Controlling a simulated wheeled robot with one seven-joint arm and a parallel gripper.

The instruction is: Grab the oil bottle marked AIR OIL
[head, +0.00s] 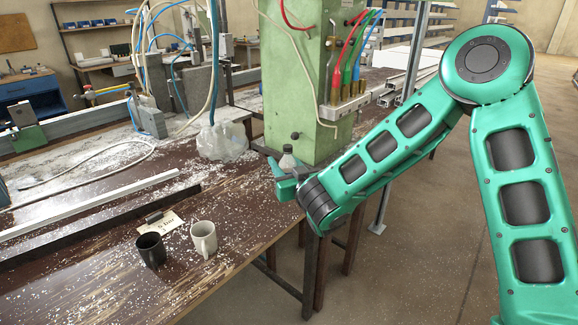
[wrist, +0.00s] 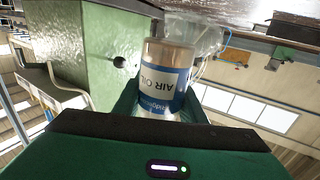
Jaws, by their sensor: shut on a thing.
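The oil bottle (wrist: 170,58) is clear with a blue and white label reading AIR OIL, upside down in the wrist view. My gripper (wrist: 161,100) is shut on it, with a green finger on each side. In the head view the pale top of the bottle (head: 288,160) shows above my gripper (head: 286,178), at the foot of the green machine column (head: 300,85). My gripper hides its lower part there, and I cannot tell whether its base touches the bench.
A crumpled clear plastic bag (head: 222,141) lies left of the column. A black cup (head: 151,250), a white mug (head: 203,239) and a small card (head: 168,223) are on the chip-strewn bench (head: 235,212). Hoses hang around the column. Floor right of the bench is open.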

